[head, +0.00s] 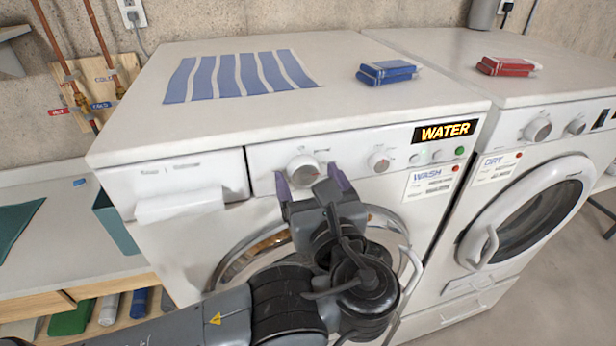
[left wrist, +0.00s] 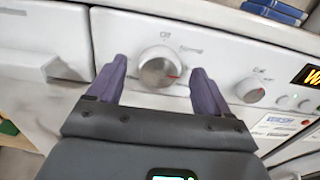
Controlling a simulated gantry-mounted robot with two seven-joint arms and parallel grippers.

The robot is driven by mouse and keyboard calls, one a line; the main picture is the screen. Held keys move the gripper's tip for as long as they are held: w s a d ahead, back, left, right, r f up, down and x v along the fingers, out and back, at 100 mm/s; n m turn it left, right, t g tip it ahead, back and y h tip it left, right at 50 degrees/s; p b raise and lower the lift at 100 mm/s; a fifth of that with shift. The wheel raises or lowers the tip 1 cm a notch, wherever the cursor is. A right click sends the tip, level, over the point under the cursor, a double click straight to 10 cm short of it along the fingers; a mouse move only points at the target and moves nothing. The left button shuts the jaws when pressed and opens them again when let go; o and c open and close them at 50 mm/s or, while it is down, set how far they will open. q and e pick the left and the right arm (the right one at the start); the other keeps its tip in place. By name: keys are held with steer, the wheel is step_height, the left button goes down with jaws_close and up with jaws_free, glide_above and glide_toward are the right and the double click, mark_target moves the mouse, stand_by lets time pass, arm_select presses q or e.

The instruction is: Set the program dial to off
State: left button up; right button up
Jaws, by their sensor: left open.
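The program dial (head: 302,170) is the larger round silver knob on the white washer's front panel, left of a smaller knob (head: 378,162). In the left wrist view the program dial (left wrist: 159,68) shows a red mark at its right side, and small lettering above it is too blurred to read surely. My left gripper (head: 311,183) is open in front of the panel. In the left wrist view its purple fingers (left wrist: 158,88) stand on either side of the dial, with gaps showing between fingers and knob. Whether the fingertips reach the knob's depth is unclear.
The washer (head: 340,110) carries a striped cloth (head: 238,76) and a blue box (head: 386,72) on top. A lit WATER sign (head: 445,131) is at the panel's right. A detergent drawer (head: 178,190) is left of the dial. A dryer (head: 530,150) stands at right.

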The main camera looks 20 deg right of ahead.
arm_select(q)
steer(key=shift+w, duration=0.5)
steer(key=c, duration=1)
steer(key=shift+f+n+b, duration=0.25)
steer(key=shift+n+b, duration=0.55)
steer(key=shift+b, duration=0.45)
steer(key=n+b, duration=0.7)
steer(key=shift+a+f, duration=0.1)
steer(key=n+b, duration=0.5)
steer(key=shift+a+n+b, duration=0.1)
steer(key=shift+n+b, duration=1.2)
steer(key=shift+n, duration=0.8)
